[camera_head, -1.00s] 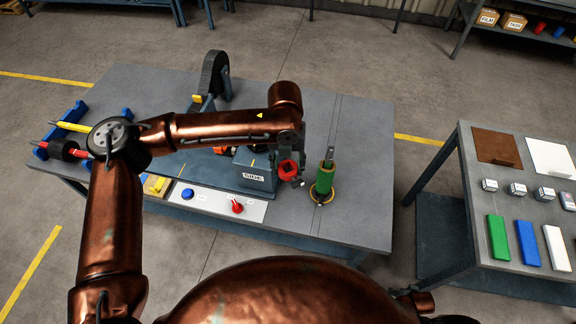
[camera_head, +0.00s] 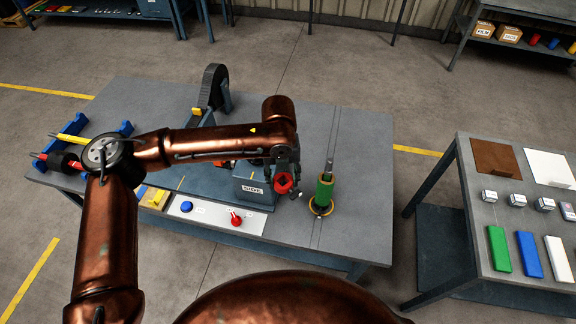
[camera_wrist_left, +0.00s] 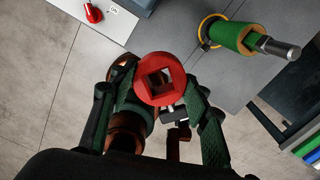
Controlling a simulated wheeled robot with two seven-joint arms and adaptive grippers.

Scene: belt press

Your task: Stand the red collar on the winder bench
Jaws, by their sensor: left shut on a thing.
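The red collar (camera_head: 284,183) is a short red ring with a square hole. My left gripper (camera_head: 287,186) is shut on it and holds it over the front part of the winder bench (camera_head: 365,190). In the left wrist view the collar (camera_wrist_left: 160,79) sits between the two fingertips (camera_wrist_left: 163,88), its square hole facing the camera. I cannot tell its exact height above the bench. A green roll on an upright metal spindle (camera_head: 325,188) stands just right of the gripper, apart from it. My right gripper is not in view.
A grey box marked SIDE (camera_head: 254,188) is close left of the collar. A panel with a red switch (camera_head: 236,219) and blue button (camera_head: 186,206) lies in front. The bench's right part is bare. A second table (camera_head: 480,230) with coloured blocks stands at right.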

